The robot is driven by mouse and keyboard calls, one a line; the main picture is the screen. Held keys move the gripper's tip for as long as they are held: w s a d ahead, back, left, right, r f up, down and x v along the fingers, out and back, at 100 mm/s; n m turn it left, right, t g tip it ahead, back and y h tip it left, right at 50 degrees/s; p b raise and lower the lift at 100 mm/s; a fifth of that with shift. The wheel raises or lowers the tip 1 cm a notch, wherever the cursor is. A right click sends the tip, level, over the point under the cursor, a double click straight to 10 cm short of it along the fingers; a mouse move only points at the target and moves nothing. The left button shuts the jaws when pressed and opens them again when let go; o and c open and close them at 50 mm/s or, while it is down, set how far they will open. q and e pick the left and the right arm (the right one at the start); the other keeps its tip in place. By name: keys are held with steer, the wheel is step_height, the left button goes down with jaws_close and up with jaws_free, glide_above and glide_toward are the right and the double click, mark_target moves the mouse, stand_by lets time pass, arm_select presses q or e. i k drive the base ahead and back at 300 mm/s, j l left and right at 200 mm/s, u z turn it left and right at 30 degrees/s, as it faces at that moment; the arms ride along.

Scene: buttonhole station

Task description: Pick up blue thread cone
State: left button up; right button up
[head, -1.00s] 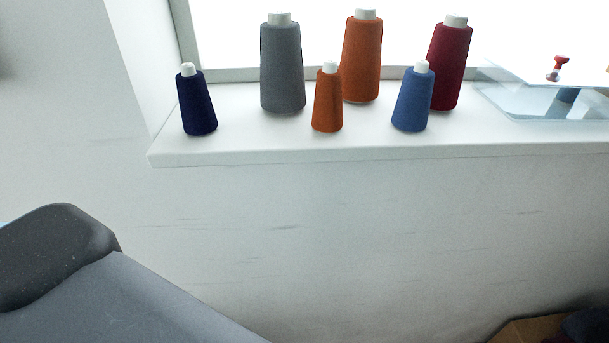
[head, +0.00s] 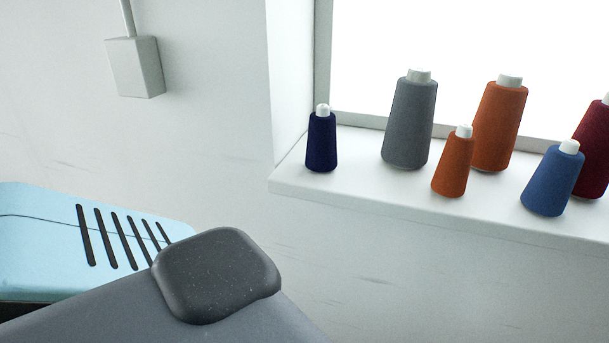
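A blue thread cone (head: 552,182) with a white top stands upright on the white windowsill (head: 400,199), at the right of the head view. A dark navy cone (head: 321,143) stands at the sill's left end. Neither of my grippers shows in the head view.
A grey cone (head: 409,122), a small orange cone (head: 453,164), a large orange cone (head: 499,124) and a dark red cone (head: 594,150) also stand on the sill. A light-blue slotted machine (head: 85,238) is at lower left. A white box (head: 135,67) hangs on the wall.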

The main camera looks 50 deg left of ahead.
mark_target(547, 193)
steer(key=u, duration=0.65)
steer(key=l+u, duration=0.1)
steer(key=u, duration=0.6)
steer(key=l+u, duration=0.1)
steer(key=u, duration=0.55)
steer(key=l+u, duration=0.1)
steer(key=u, duration=0.6)
steer(key=l+u, duration=0.1)
steer(key=u, duration=1.9)
steer(key=k+u, duration=0.1)
steer(key=u, duration=0.55)
steer(key=l+u, duration=0.15)
steer(key=l, duration=0.6)
steer(key=j, duration=0.25)
